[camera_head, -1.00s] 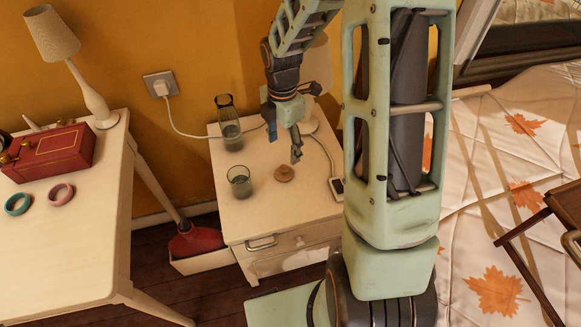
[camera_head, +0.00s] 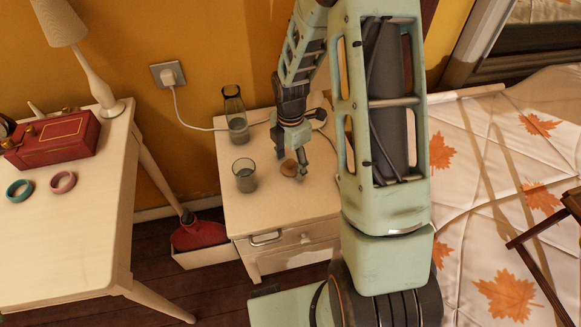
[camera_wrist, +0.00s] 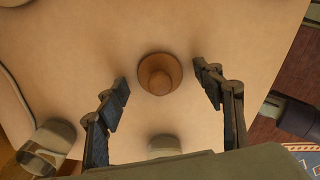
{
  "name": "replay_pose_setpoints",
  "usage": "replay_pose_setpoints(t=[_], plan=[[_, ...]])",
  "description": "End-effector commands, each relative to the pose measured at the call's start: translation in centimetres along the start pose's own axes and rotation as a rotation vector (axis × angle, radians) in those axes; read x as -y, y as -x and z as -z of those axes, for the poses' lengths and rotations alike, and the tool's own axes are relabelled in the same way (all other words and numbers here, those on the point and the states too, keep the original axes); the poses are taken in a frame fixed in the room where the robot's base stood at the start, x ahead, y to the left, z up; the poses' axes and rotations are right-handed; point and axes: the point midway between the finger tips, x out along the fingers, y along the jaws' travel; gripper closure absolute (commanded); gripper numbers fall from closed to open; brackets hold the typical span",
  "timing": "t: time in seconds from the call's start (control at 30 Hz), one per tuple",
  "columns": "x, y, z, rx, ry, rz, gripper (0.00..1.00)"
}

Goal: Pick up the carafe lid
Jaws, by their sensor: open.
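The carafe lid (camera_head: 290,168), a small round tan stopper with a knob, lies on the nightstand top. In the wrist view the lid (camera_wrist: 160,74) sits knob towards the camera, centred between and slightly beyond my fingertips. My gripper (camera_head: 291,157) is just above the lid in the head view, pointing down. In the wrist view my gripper (camera_wrist: 166,86) is open, with a finger on each side of the lid and clear space between. The glass carafe (camera_head: 236,114) stands open-topped at the back left of the nightstand.
A drinking glass (camera_head: 245,175) stands just left of the lid on the nightstand (camera_head: 275,214). A white cable crosses the back of the top. A desk (camera_head: 70,215) with a lamp and red box is at left; the bed (camera_head: 490,190) is at right.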

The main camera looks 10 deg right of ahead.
Motion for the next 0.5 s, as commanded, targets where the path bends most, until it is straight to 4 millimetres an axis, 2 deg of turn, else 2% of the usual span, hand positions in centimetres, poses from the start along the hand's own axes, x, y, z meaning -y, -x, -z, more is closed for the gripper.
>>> replay_pose_setpoints(t=[0.07,0.37,0.5], plan=[[0.00,0.04,-0.01,0.000,0.000,0.000,0.42],[0.01,0.04,0.00,0.000,0.000,0.000,0.75],[0.04,-0.01,0.01,-0.001,0.000,0.001,0.79]])
